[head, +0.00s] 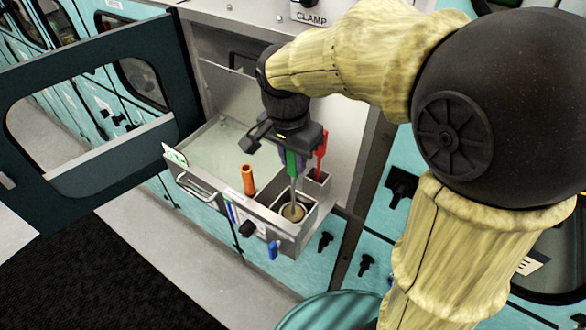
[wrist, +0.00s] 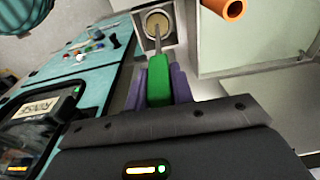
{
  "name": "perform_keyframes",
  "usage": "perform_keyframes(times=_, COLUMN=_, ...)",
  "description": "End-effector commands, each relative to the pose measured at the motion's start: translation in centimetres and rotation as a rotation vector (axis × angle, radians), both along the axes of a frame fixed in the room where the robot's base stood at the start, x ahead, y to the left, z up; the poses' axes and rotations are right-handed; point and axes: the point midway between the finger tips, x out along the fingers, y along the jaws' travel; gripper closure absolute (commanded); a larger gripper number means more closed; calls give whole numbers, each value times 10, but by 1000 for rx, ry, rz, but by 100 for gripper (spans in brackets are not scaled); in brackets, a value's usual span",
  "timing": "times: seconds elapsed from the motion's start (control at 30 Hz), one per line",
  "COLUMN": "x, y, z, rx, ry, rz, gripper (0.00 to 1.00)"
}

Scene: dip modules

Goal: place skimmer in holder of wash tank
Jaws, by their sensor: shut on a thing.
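My gripper (head: 292,158) is shut on the green handle of the skimmer (head: 291,168). In the wrist view, the purple fingers of my gripper (wrist: 160,84) sit on both sides of the skimmer's green handle (wrist: 159,74). The skimmer hangs nearly upright, with its thin shaft and round tan disc pointing down. The disc shows within the outline of the front square holder (head: 306,221) at the right side of the wash tank (head: 215,150). I cannot tell how deep the disc is. The holder's inner bottom is hidden.
A red-handled tool (head: 321,150) stands in the rear compartment, close to my gripper. An orange tube (head: 248,180) stands upright in the tank. An open dark door (head: 100,70) is at the left. Knobs and a handle are on the tank's front.

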Motion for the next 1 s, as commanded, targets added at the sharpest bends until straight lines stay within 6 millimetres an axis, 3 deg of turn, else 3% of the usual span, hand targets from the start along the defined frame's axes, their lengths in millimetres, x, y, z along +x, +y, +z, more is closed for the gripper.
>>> perform_keyframes(times=0.27, x=0, y=0, z=-3, rx=0, ry=0, rz=0, gripper=95)
perform_keyframes(times=0.53, x=-1, y=0, z=-35, rx=-1, ry=2, rz=1, gripper=95)
perform_keyframes(times=0.93, x=0, y=0, z=-41, rx=1, ry=-1, rz=0, gripper=95)
perform_keyframes(times=0.97, x=0, y=0, z=-41, rx=1, ry=-1, rz=0, gripper=72)
perform_keyframes(times=1.0, x=0, y=0, z=-40, rx=1, ry=-1, rz=0, gripper=65)
